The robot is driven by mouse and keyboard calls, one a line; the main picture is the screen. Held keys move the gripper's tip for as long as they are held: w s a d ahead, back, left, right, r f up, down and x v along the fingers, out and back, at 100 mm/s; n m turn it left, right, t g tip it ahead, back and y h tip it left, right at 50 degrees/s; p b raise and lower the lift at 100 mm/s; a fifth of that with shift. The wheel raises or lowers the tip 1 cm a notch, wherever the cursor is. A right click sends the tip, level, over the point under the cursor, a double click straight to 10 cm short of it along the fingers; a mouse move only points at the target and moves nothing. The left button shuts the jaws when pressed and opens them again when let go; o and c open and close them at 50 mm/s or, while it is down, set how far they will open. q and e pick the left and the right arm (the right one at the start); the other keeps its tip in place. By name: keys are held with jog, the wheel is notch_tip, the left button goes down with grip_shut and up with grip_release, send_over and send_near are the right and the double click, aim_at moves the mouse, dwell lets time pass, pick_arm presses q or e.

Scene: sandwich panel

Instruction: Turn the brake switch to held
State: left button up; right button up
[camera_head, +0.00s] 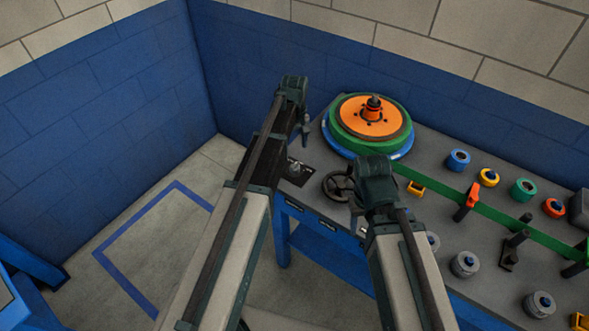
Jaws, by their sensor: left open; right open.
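A small dark plate with a grey knob (295,169), which looks like the brake switch, lies at the left end of the grey table top. Its exact setting is too small to read. My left gripper (304,137) hangs just above and behind the knob, apart from it, and is open and empty. My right gripper (358,221) is over the table's front edge, right of the black handwheel (338,186), also open. My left forearm passes close to the left of the plate.
An orange disc (352,118) on a green and blue round base stands at the back left of the table (438,151). Coloured rollers, a green strap (447,209) and a red lever (468,198) fill the right side. Floor is free left of the table.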

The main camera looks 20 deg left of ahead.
aim_at(295, 165)
pick_arm(q)
notch_tip(295, 165, down, 10)
jog(key=b, duration=0.9)
jog(key=shift+f, duration=0.1)
jog(key=shift+c, duration=0.2)
grip_shut()
